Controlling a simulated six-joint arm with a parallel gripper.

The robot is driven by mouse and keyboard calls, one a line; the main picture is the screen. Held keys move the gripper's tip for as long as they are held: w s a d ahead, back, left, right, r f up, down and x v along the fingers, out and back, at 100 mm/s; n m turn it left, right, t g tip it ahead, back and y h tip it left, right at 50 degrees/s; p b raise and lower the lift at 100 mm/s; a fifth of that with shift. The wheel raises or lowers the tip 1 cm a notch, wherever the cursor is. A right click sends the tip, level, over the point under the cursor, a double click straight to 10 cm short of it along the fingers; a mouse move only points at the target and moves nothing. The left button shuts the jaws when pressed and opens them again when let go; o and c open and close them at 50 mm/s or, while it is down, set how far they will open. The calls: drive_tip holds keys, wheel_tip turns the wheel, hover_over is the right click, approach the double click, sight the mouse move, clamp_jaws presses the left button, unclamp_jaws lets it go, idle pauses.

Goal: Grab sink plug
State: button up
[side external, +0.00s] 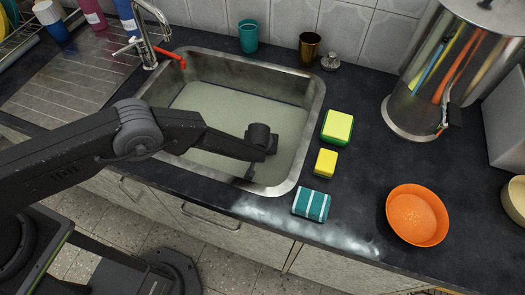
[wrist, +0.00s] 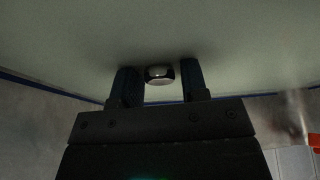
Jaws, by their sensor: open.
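The sink plug (wrist: 159,74) shows in the wrist view as a small shiny rounded metal knob against murky grey-green water. My gripper (wrist: 159,84) is open, with one dark finger on either side of the knob and a visible gap at each side. Whether the fingertips reach down level with the knob is hard to tell. In the side external view my gripper (side external: 250,172) points down into the steel sink (side external: 313,105), low over the water near its front right part. The plug is hidden there behind my gripper and wrist.
A green-yellow sponge (side external: 337,126), a yellow sponge (side external: 326,161) and a striped teal cloth (side external: 311,204) lie right of the sink. Behind it stand a teal tumbler (side external: 248,37), a brown tumbler (side external: 309,48) and a small metal piece (side external: 330,62). A faucet (side external: 148,40) stands back left.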

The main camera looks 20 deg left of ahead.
drive_tip(key=shift+c, duration=0.4)
drive_tip(key=c, duration=0.6)
drive_tip(key=shift+r, duration=0.15)
